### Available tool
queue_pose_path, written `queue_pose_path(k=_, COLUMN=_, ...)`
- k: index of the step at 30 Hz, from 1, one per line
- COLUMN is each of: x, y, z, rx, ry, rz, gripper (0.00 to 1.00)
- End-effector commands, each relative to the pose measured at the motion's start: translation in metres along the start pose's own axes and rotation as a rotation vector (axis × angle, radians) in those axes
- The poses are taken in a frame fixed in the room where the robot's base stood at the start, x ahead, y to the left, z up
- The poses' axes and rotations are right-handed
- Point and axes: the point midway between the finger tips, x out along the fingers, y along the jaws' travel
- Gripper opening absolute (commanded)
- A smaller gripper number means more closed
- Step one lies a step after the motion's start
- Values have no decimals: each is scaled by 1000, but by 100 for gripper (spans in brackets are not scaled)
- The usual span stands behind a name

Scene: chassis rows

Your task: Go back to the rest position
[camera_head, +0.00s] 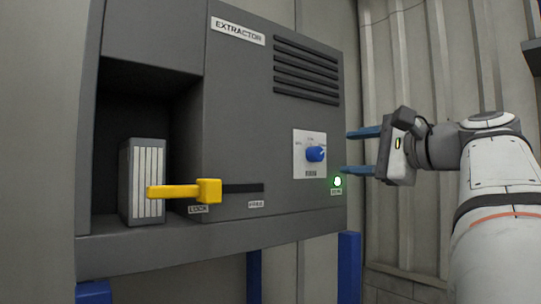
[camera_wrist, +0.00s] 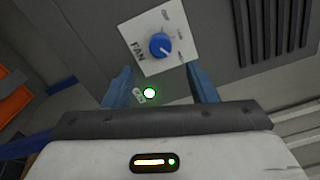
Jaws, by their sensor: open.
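My gripper (camera_head: 358,151) is at the right of the head view, its two blue fingers apart and pointing left toward the machine's right part. Nothing is between the fingers. In the wrist view my gripper (camera_wrist: 160,88) is also open, with the blue fan knob (camera_wrist: 159,45) ahead of it on a white plate marked FAN. The knob (camera_head: 315,153) sits left of the fingertips in the head view, and I see no contact. A green lamp (camera_head: 337,182) glows below the knob. It also shows in the wrist view (camera_wrist: 150,93), between the fingers.
The grey extractor cabinet (camera_head: 236,105) fills the middle. A yellow lock lever (camera_head: 185,191) lies across a grey filter cartridge (camera_head: 142,165) in the left recess. Blue legs (camera_head: 349,265) stand below. A ribbed wall (camera_head: 410,60) is behind my arm. An orange thing (camera_wrist: 12,95) shows at the wrist view's left.

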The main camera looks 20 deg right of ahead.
Motion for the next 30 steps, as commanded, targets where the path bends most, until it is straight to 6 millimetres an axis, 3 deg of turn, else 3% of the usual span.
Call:
queue_pose_path(k=10, x=0, y=0, z=0, rx=0, ry=0, rz=0, gripper=52)
queue_pose_path(k=14, x=15, y=30, z=-1, rx=-16, ry=11, rz=69, gripper=52)
queue_pose_path(k=17, x=35, y=85, z=-1, rx=-63, ry=29, rz=198, gripper=52)
queue_pose_path(k=22, x=56, y=214, z=8, rx=-241, ry=19, rz=507, gripper=52)
queue_pose_path(k=26, x=49, y=313, z=21, rx=-448, ry=-44, rz=749, gripper=52)
queue_pose_path(k=30, x=21, y=415, z=33, rx=-742, ry=-178, rz=999, gripper=52)
